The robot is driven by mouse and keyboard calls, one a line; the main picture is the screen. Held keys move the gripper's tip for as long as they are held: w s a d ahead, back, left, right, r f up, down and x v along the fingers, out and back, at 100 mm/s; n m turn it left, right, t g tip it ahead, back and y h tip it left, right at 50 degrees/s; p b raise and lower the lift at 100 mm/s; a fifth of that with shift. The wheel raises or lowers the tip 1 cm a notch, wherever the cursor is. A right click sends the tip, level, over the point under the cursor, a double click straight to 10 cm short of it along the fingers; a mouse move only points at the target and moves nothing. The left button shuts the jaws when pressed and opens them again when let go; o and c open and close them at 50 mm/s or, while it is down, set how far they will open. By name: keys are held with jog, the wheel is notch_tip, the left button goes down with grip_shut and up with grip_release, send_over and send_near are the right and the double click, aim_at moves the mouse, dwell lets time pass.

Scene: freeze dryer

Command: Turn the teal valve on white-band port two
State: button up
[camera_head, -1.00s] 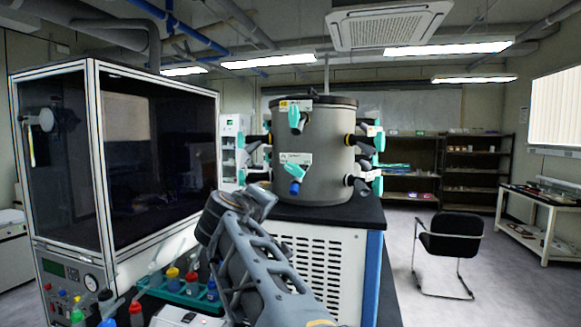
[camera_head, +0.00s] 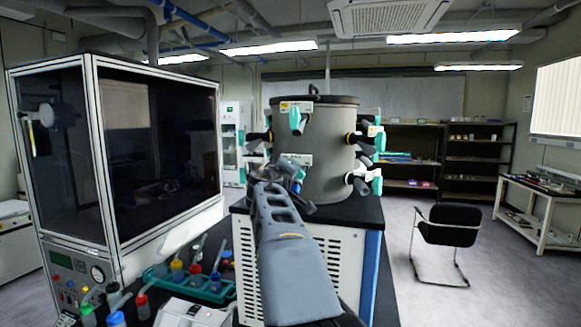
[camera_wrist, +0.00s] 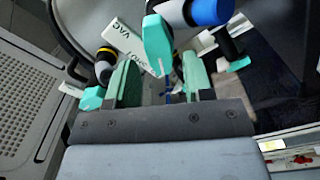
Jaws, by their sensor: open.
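The grey drum chamber (camera_head: 328,150) carries several ports with teal valve handles. In the head view my gripper (camera_head: 290,176) is at the lower front port and hides most of it. In the wrist view a teal valve handle (camera_wrist: 157,42) on a blue-ended port (camera_wrist: 210,11) lies just ahead, between the lines of my two fingers. My gripper (camera_wrist: 160,78) is open, with nothing visibly clamped. A white label (camera_wrist: 124,38) is beside the handle. I cannot clearly read the port's number, and its band is hard to make out.
An upper front teal valve (camera_head: 296,118) has a yellow-marked label. A yellow-banded port (camera_wrist: 103,67) is left in the wrist view; another teal handle (camera_wrist: 238,65) is right. A glass cabinet (camera_head: 150,150) stands left. A rack of bottles (camera_head: 205,285) is below. A chair (camera_head: 447,240) stands right.

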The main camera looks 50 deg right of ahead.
jog(key=shift+w+d, duration=0.3)
jog(key=shift+d, duration=0.3)
grip_shut()
